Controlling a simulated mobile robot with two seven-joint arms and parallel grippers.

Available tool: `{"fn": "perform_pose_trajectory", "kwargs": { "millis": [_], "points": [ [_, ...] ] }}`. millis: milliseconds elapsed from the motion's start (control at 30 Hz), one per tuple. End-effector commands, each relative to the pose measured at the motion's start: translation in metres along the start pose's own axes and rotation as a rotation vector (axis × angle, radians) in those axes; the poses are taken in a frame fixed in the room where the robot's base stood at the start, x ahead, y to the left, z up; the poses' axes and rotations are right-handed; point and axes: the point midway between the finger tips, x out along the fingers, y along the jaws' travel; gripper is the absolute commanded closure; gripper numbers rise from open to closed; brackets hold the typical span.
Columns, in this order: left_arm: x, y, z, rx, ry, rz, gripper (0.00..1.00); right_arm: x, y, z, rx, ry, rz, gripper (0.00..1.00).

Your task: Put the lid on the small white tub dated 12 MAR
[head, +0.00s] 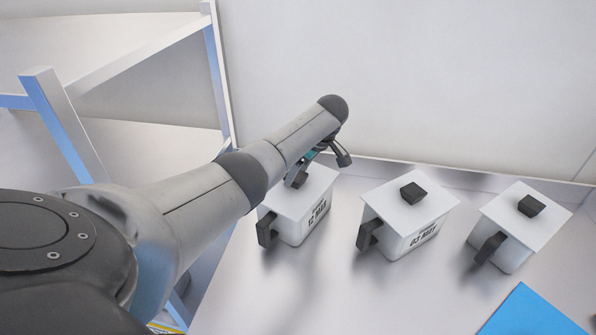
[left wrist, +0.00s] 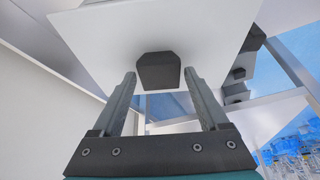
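The small white tub dated 12 MAR (head: 318,213) stands upright on the table, with a black handle on its left side. A square white lid (head: 318,186) with a black knob (head: 298,180) lies over its top and looks level. My left gripper (head: 316,160) is at the knob, partly hidden by its own arm in the head view. In the left wrist view, the open fingers (left wrist: 159,78) stand either side of the knob (left wrist: 158,72), with narrow gaps showing. The lid (left wrist: 100,40) fills the upper part. My right gripper is not in view.
A tub dated 03 MAY (head: 408,238) and another white tub (head: 512,248) stand to the right, both with knobbed lids and black handles. A blue sheet (head: 535,312) lies at front right. A metal rack (head: 62,122) is at left; a wall (head: 420,80) rises behind.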

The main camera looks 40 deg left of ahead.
Motion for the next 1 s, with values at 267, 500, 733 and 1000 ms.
{"fn": "perform_pose_trajectory", "kwargs": {
  "millis": [267, 500, 733, 1000],
  "points": [
    [0.000, 0.000, 0.000, 0.000, 0.000, 0.000, 0.03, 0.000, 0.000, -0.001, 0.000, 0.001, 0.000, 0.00],
    [-0.006, 0.000, 0.000, 0.001, -0.001, 0.001, 0.03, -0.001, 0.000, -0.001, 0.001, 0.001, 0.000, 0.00],
    [-0.048, 0.002, 0.000, 0.001, -0.002, 0.007, 0.03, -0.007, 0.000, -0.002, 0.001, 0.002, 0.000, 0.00],
    [-0.117, 0.001, 0.000, 0.000, -0.002, 0.005, 0.03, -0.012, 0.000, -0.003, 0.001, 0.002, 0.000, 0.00]
  ]
}}
